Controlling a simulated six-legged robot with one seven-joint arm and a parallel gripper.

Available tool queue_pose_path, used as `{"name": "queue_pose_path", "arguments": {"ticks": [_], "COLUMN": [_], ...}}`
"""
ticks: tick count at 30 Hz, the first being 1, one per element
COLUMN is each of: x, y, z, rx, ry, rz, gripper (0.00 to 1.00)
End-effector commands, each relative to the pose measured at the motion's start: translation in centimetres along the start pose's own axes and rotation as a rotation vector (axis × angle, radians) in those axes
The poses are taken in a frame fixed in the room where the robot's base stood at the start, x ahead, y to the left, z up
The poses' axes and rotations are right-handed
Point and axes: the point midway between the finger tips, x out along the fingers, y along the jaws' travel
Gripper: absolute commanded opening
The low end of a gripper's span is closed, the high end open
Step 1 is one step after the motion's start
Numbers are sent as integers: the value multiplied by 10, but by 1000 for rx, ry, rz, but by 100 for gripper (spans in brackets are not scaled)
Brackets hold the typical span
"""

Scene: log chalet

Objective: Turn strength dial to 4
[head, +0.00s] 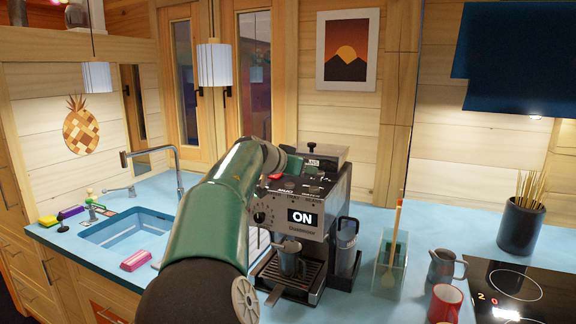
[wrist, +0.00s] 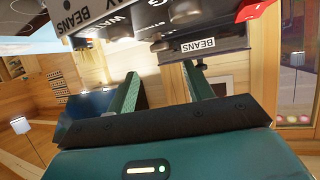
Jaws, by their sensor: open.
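The coffee machine (head: 318,222) stands on the blue counter, with a lit "ON" display. A dark round dial (head: 262,215) with marks around it sits on its front, left of the display; its setting is too small to read, and I see no readable strength label. My arm covers the machine's left part in the head view. In the wrist view my gripper (wrist: 162,72) is open and empty, with two green fingers apart. The machine (wrist: 190,25) shows upside down across the top there, with "BEANS" labels, close to the fingertips. The dial is not identifiable in the wrist view.
To the right are a clear holder (head: 391,265), a metal jug (head: 444,266), a red mug (head: 445,303) and the hob (head: 515,290). The sink (head: 125,232) is at the left.

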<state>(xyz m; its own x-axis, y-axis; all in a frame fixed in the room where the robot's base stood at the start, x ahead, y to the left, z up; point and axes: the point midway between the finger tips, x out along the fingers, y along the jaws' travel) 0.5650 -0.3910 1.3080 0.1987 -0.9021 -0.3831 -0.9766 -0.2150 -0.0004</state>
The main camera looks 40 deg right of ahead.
Motion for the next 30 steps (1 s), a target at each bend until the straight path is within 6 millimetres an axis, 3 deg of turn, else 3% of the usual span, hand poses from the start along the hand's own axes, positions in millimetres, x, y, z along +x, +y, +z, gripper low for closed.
{"name": "queue_pose_path", "arguments": {"ticks": [6,12,30], "x": [-37,-58,-63], "y": [-1,0,0], "z": [1,0,0], "rx": [-1,0,0], "ry": [-1,-1,0], "rz": [-4,-1,1], "gripper": [52,52,52]}}
